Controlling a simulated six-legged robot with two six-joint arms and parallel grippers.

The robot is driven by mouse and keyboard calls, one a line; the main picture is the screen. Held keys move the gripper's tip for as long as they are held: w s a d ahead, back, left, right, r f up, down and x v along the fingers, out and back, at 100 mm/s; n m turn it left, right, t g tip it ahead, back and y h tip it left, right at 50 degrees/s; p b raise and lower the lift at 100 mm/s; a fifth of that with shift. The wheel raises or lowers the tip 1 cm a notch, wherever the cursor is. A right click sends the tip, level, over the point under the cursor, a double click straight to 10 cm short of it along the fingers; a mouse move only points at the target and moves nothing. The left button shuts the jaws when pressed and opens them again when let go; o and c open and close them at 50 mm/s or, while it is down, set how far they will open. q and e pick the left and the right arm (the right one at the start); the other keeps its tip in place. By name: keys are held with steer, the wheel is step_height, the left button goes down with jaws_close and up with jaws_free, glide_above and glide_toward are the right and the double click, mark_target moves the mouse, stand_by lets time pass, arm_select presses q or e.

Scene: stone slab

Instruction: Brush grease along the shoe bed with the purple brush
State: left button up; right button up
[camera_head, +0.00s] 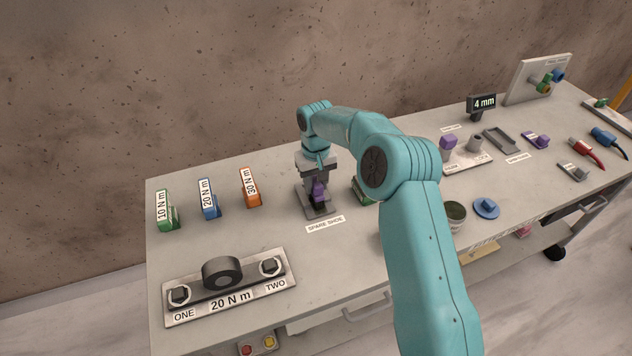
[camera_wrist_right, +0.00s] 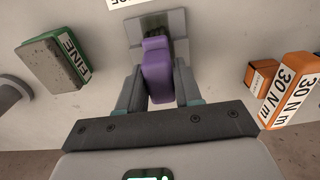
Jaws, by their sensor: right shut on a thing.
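My right gripper (camera_head: 318,188) is shut on a purple piece (camera_wrist_right: 158,72), pointing down over a grey tray (camera_head: 308,211) labelled SPARE SHOE. The piece also shows low between the fingers in the head view (camera_head: 319,191). I cannot tell whether it is the brush, or whether it touches the tray. In the wrist view the tray (camera_wrist_right: 133,32) lies behind the purple piece. Another purple item (camera_head: 537,139) lies at the right beside a long grey tray (camera_head: 501,141). A purple block (camera_head: 448,142) stands on a pale plate. An open round pot (camera_head: 455,214) has dark green contents. My left gripper is out of view.
A blue lid (camera_head: 486,208) lies beside the pot. A green-backed block marked FINE (camera_wrist_right: 60,60) is near my right gripper. Green, blue and orange (camera_head: 250,188) torque-labelled items stand left. A fixture marked 20 N m (camera_head: 230,300) is at the front left. My right arm hides the bench's middle.

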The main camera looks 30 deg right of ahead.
steer(key=shift+f, duration=0.1)
steer(key=shift+s+a+b, duration=0.1)
steer(key=shift+s+b, duration=0.3)
steer(key=shift+b, duration=0.05)
steer(key=shift+s+a+b, duration=0.25)
steer(key=shift+s+b, duration=0.2)
steer(key=shift+s, duration=0.3)
steer(key=shift+w+d+r+p, duration=0.15)
steer(key=shift+w+r+p, duration=0.05)
steer(key=shift+w+p, duration=0.3)
steer(key=shift+w+d+f+p, duration=0.15)
steer(key=shift+w+d+p, duration=0.05)
steer(key=shift+w+p, duration=0.45)
steer(key=shift+s+a+f+b, duration=0.1)
steer(key=shift+s+b, duration=0.3)
steer(key=shift+b, duration=0.2)
steer(key=shift+s+a+b, duration=0.25)
steer(key=shift+s+b, duration=0.2)
steer(key=shift+s, duration=0.3)
